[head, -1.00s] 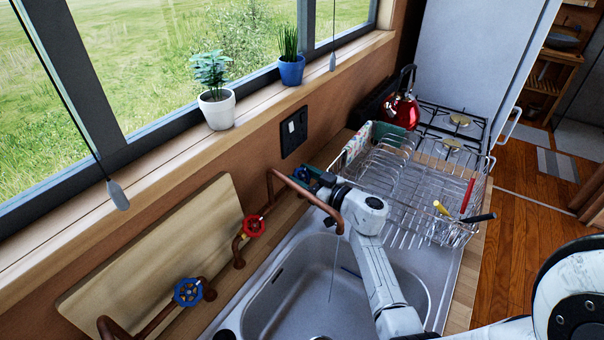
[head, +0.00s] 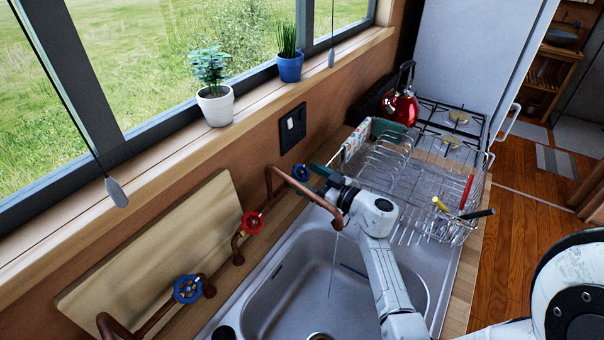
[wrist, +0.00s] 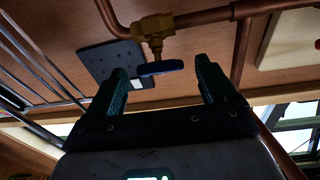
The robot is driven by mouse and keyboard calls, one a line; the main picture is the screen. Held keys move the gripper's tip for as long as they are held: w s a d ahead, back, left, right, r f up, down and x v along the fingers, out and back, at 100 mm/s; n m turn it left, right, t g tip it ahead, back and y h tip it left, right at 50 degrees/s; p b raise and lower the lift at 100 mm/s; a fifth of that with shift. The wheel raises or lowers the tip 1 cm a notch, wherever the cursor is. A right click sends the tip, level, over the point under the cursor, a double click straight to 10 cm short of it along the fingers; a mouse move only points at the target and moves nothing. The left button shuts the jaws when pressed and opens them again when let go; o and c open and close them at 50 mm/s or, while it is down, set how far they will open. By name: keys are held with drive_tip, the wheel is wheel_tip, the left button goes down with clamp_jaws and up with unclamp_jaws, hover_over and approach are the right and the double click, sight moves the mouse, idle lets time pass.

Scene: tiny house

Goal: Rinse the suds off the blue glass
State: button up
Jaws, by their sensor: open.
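My gripper (head: 320,172) is open and empty, beside a blue valve handle (head: 301,172) at the far end of the copper pipework. In the wrist view the gripper (wrist: 160,66) has its two teal fingers spread, with the blue handle (wrist: 161,68) showing between and beyond their tips. I cannot tell whether they touch it. A copper spout (head: 308,190) bends over the sink (head: 290,275), and a thin stream of water (head: 332,265) falls from it. I cannot make out the blue glass in either view.
A red valve (head: 252,222) and another blue valve (head: 187,289) sit nearer on the pipes. A wire dish rack (head: 410,180) with utensils stands right of my gripper. A thin dark blue item (head: 354,271) lies in the sink. A wooden board (head: 150,245) leans on the wall.

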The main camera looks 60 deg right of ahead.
drive_tip(key=s+a, duration=0.1)
drive_tip(key=s, duration=0.7)
drive_tip(key=shift+f+b, duration=0.2)
drive_tip(key=shift+b, duration=0.1)
drive_tip(key=shift+w+a, duration=0.1)
